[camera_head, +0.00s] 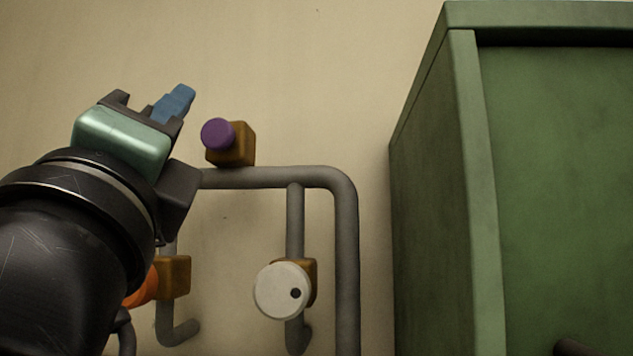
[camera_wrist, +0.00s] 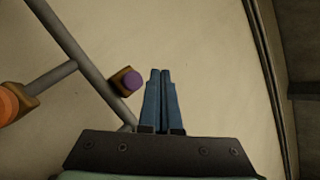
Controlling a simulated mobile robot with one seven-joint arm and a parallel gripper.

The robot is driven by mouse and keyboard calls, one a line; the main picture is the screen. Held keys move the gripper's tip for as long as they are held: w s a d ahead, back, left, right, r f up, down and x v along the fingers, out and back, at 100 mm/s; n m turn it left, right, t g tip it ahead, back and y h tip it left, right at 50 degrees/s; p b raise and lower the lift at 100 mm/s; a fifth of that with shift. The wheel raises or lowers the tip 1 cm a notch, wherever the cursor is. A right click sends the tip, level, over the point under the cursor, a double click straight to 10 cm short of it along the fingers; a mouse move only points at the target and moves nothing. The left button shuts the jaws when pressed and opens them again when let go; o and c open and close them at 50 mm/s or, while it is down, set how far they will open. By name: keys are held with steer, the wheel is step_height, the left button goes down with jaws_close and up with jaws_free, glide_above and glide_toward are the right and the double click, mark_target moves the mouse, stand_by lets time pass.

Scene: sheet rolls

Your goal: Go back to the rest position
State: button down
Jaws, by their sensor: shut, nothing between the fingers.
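My gripper (camera_head: 185,92) is in the upper left of the head view, raised in front of the wall and pipes. Its blue fingers also show in the wrist view (camera_wrist: 160,73), side by side and shut with nothing between them. The purple knob (camera_head: 217,133) on its brown block is just right of and below the fingertips in the head view. In the wrist view the purple knob (camera_wrist: 133,82) is left of the fingers, with a visible gap. My forearm hides part of the pipes at the left.
A white round knob (camera_head: 282,291) with a dark dot sits on a pipe branch at lower middle. An orange knob (camera_head: 143,290) is partly hidden behind my arm. Grey pipes (camera_head: 346,260) run along the beige wall. A large green cabinet (camera_head: 560,190) fills the right side.

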steer(key=s+d+f+n+h+b, duration=0.1)
steer(key=d+f+n+h+b, duration=0.1)
steer(key=d+f+n, duration=0.5)
steer(key=s+d+f+n+h+b, duration=0.2)
steer(key=d+f+n, duration=0.4)
steer(key=f+n, duration=0.4)
steer(key=n+b, duration=0.1)
steer(key=n, duration=0.3)
steer(key=shift+d+f+n+t+h+b, duration=0.3)
steer(key=shift+d+f+n+t+b, duration=0.05)
steer(key=shift+d+f+n+t, duration=0.05)
